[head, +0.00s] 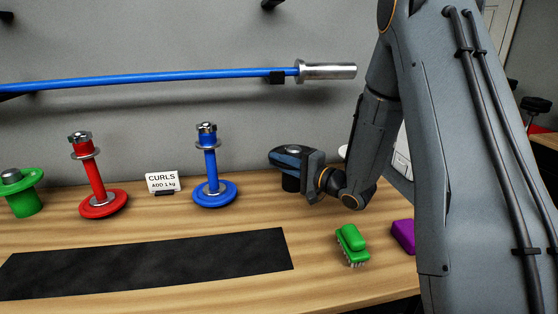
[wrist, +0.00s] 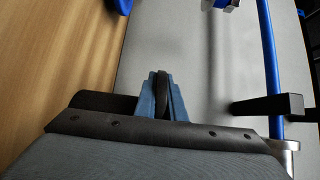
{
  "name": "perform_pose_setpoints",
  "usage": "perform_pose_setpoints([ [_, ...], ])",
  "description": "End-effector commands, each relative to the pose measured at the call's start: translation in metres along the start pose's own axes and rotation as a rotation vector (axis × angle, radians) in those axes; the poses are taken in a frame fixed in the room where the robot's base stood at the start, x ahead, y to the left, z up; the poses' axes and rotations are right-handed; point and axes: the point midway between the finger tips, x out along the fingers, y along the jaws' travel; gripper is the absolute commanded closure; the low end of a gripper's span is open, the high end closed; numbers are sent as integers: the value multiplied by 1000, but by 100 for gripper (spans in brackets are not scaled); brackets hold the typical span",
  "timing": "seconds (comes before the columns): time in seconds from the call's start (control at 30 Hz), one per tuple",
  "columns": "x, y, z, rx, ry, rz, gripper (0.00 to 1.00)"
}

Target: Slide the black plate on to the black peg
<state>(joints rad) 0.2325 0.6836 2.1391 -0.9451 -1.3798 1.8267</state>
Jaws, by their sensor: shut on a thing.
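My gripper (head: 303,160) is at the back of the bench, right of the blue peg. In the wrist view, its blue fingers (wrist: 162,95) are shut on the rim of the black plate (wrist: 162,92), seen edge-on as a thin dark disc. In the head view, the black plate (head: 280,158) looks roughly level, with a silver round top (head: 292,149) at its middle. A short black cylinder (head: 290,184) shows directly below it, probably the black peg. The fingers and wrist hide part of both. I cannot tell whether the plate is around the peg or only above it.
A blue peg (head: 211,160), red peg (head: 94,175), green piece (head: 26,203) and CURLS sign (head: 162,182) line the back. A blue bar (head: 170,77) hangs on the wall. A black mat (head: 150,262), green brush (head: 352,240) and purple block (head: 403,235) lie in front.

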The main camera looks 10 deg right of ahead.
Motion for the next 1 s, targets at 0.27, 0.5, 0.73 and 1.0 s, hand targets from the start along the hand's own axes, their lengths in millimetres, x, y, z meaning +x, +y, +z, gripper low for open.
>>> perform_pose_setpoints([
  [0.27,0,1,-1,-4,0,-5,100],
  [0.5,0,1,-1,-5,0,-5,100],
  [0.73,0,1,-1,-4,0,-5,100],
  [1.0,0,2,0,-3,0,-3,69],
])
